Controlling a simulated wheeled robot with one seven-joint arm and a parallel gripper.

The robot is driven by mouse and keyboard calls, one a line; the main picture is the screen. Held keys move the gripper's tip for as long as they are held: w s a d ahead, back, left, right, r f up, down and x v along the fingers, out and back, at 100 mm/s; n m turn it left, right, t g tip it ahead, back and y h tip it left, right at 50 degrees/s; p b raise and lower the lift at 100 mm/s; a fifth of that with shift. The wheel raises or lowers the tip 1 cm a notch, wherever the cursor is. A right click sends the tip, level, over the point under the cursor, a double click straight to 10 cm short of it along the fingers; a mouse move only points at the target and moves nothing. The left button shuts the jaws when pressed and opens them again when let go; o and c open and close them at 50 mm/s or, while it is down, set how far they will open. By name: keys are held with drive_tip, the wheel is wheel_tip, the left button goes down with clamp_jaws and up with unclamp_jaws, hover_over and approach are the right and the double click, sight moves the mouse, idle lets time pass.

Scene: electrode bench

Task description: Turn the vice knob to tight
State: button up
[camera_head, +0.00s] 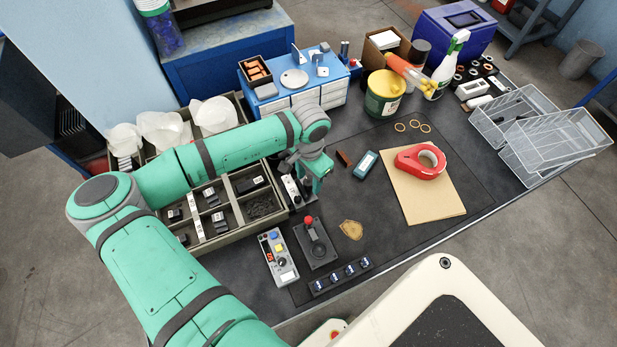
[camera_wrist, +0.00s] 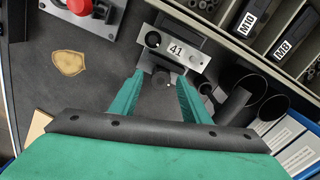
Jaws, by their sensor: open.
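A small vice-like fixture (camera_wrist: 176,48) with a pale plate marked 41 lies ahead of my gripper in the wrist view. A black round knob (camera_wrist: 152,40) sits on its plate. A second dark round knob (camera_wrist: 160,80) projects from its near side, between my two green fingers. My gripper (camera_wrist: 161,88) is open, with a finger on each side of that knob; I cannot tell whether either touches it. In the head view the fixture (camera_head: 291,189) shows beside the drawer tray, partly hidden by my gripper (camera_head: 311,182). The knob's setting cannot be read.
A red-ball lever on a grey base (camera_head: 318,243) and a button box (camera_head: 278,256) stand nearer the front edge. The compartment tray (camera_head: 222,238) is close on the left. The dark mat between is mostly clear.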

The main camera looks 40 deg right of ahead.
drive_tip(key=c, duration=1.1)
drive_tip(key=shift+o, duration=0.2)
drive_tip(key=shift+m, duration=0.4)
drive_tip(key=m, duration=0.4)
drive_tip(key=shift+m, duration=0.4)
drive_tip(key=m, duration=0.5)
drive_tip(key=shift+m, duration=0.3)
drive_tip(key=m, duration=0.6)
drive_tip(key=shift+w, duration=0.1)
drive_tip(key=m, duration=0.6)
drive_tip(key=shift+m, duration=0.7)
